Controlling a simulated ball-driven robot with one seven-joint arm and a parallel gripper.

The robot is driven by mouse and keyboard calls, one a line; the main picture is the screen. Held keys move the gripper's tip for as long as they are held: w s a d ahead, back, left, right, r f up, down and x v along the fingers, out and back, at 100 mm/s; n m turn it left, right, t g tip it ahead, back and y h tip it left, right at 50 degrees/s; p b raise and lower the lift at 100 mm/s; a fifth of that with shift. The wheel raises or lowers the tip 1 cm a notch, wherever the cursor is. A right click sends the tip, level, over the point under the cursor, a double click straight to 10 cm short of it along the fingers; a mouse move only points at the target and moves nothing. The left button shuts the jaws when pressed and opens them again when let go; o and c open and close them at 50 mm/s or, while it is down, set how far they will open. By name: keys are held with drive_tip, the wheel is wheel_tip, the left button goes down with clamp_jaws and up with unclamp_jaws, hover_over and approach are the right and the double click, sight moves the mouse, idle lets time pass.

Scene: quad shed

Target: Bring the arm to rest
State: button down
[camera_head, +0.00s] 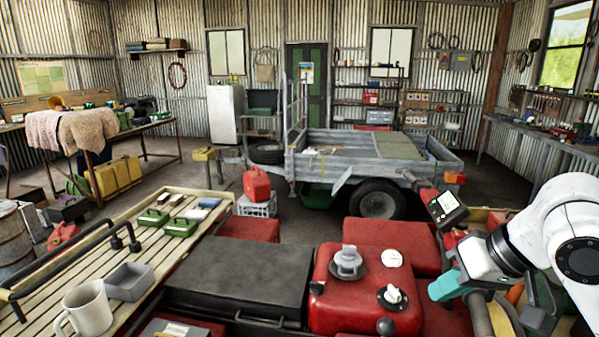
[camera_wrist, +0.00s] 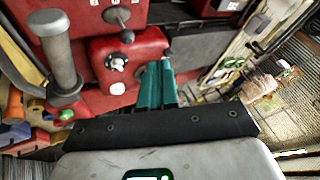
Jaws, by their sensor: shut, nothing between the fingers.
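My gripper (camera_head: 445,286) is at the lower right of the head view, with teal fingertips pointing left beside the red quad body (camera_head: 335,290). My white arm reaches in from the right edge. In the wrist view the teal fingers of my gripper (camera_wrist: 156,84) are together with nothing between them. They point at red bodywork (camera_wrist: 97,60) that carries a knob and levers. Whether the fingertips touch it I cannot tell.
A slatted rack (camera_head: 190,212) at the left holds a white mug (camera_head: 88,310), a grey tray (camera_head: 130,281) and green boxes. A black handlebar grip (camera_head: 428,198) and display (camera_head: 446,207) stand near my arm.

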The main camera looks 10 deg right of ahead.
drive_tip(key=a+f+t+y, duration=0.2)
drive_tip(key=a+f, duration=0.4)
drive_tip(key=f, duration=0.2)
drive_tip(key=s+a+f+m+g+h+b, duration=0.1)
drive_tip(key=s+f, duration=0.3)
drive_tip(key=f, duration=0.3)
drive_tip(key=s+f+m+b, duration=0.1)
drive_tip(key=s+f, duration=0.2)
drive_tip(key=f, duration=0.4)
drive_tip(key=s+d+f+g+h, duration=0.2)
drive_tip(key=s+d+f, duration=0.2)
drive_tip(key=s+f, duration=0.3)
drive_tip(key=s+d+f+n+g+h, duration=0.1)
drive_tip(key=s+d+f+g+h, duration=0.2)
drive_tip(key=s+f, duration=0.4)
drive_tip(key=s, duration=0.8)
drive_tip(key=shift+s+d+f, duration=0.3)
drive_tip(key=shift+s+d, duration=0.05)
drive_tip(key=shift+s, duration=0.05)
